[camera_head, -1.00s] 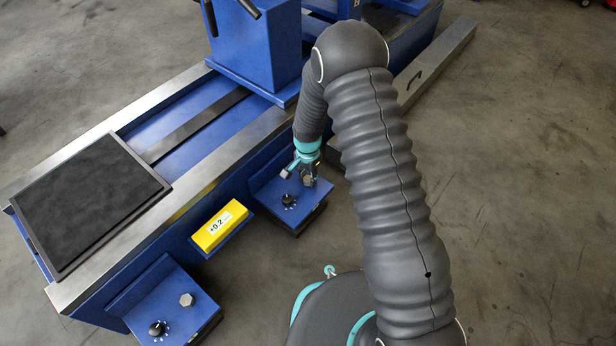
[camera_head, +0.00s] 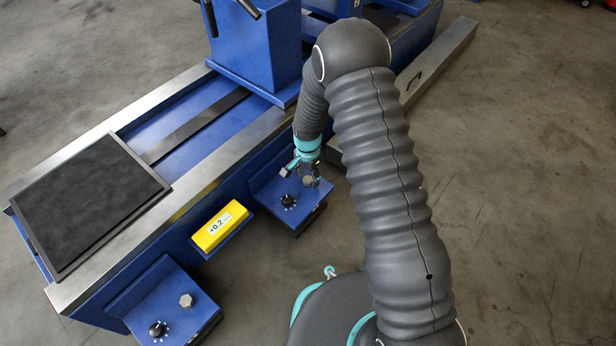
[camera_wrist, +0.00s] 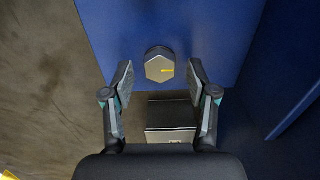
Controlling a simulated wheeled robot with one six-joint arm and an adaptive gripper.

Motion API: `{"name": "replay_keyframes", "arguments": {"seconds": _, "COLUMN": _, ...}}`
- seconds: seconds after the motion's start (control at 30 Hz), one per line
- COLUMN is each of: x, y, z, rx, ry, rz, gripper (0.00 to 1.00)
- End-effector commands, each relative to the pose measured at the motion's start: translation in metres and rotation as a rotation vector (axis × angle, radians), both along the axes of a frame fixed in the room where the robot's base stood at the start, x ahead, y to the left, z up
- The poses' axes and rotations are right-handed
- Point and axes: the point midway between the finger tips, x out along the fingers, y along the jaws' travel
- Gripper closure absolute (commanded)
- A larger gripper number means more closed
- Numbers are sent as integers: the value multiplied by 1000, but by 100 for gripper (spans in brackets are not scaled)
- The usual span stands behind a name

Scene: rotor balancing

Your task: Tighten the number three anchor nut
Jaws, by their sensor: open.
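My gripper (camera_wrist: 160,75) is open, with one finger on each side of the nut and gaps between the pads and the nut. In the head view my gripper (camera_head: 298,172) is over the right-hand blue bracket, beside a hex nut (camera_head: 309,181). A black dial (camera_head: 289,201) sits on that same bracket. Another bracket at the lower left carries a hex nut (camera_head: 187,300) and a black dial (camera_head: 157,328). I see no number on either nut.
A yellow display reading +0.2 (camera_head: 219,226) is mounted between the two brackets. The blue machine bed with metal rails (camera_head: 200,195) runs behind them, with a black mat (camera_head: 85,200) on its left end. A blue wall stands close at the right in the wrist view.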

Motion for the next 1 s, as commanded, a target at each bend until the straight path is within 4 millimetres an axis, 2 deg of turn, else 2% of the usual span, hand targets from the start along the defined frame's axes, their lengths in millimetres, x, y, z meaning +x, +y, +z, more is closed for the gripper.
{"name": "replay_keyframes", "arguments": {"seconds": 0.5, "x": 1, "y": 0, "z": 93, "rx": 2, "ry": -4, "rz": 0, "gripper": 42}}
{"name": "replay_keyframes", "arguments": {"seconds": 0.7, "x": 0, "y": 0, "z": 109, "rx": 0, "ry": -1, "rz": 0, "gripper": 42}}
{"name": "replay_keyframes", "arguments": {"seconds": 1.0, "x": 0, "y": 0, "z": 112, "rx": 0, "ry": -1, "rz": 0, "gripper": 42}}
